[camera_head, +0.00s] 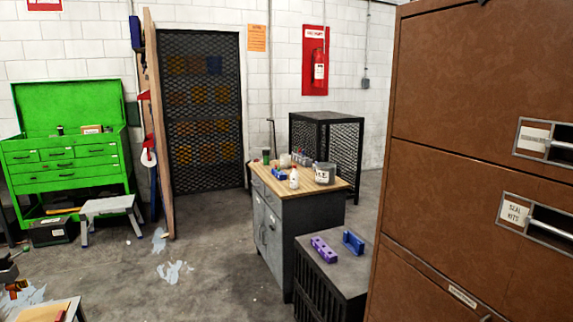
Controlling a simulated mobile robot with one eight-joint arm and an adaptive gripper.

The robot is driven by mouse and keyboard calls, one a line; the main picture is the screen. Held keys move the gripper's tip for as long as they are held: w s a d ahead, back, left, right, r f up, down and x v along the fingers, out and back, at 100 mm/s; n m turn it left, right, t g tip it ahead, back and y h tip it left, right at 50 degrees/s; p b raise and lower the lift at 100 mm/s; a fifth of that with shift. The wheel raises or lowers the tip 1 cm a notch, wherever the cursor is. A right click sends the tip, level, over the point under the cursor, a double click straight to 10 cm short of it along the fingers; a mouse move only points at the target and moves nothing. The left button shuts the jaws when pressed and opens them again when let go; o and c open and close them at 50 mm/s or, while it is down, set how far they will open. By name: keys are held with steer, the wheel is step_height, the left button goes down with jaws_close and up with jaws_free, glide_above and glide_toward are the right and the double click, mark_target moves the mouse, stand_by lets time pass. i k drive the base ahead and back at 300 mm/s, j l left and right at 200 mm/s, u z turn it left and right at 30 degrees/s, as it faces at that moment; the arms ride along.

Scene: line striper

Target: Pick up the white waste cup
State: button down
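A wood-topped grey cabinet (291,228) in the middle of the view bears several small items. A pale cup-like item (285,160) stands toward the back of its top, partly hidden and too small to tell surely as the white waste cup. A white bottle (293,178) stands near the front edge. A larger greyish-white tub (324,174) with a dark-lettered label stands at the right of the top. I cannot make out my gripper in this view.
A tall brown file cabinet (450,180) fills the right side. A low dark cabinet (335,275) with purple and blue parts stands before the wooden top. A grey step stool (107,206) and green tool chest (70,165) are at left. Open floor (215,285) lies between.

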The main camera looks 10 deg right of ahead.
mark_target(285, 159)
steer(key=i+u, duration=0.15)
steer(key=i, duration=0.3)
steer(key=i+j+u, duration=0.15)
steer(key=i, duration=2.05)
steer(key=i+z, duration=0.2)
steer(key=i, duration=0.25)
steer(key=i+j+z, duration=0.2)
steer(key=i, duration=0.25)
steer(key=i+j+z, duration=0.25)
steer(key=i, duration=0.2)
steer(key=i+j+z, duration=0.2)
steer(key=i, duration=0.2)
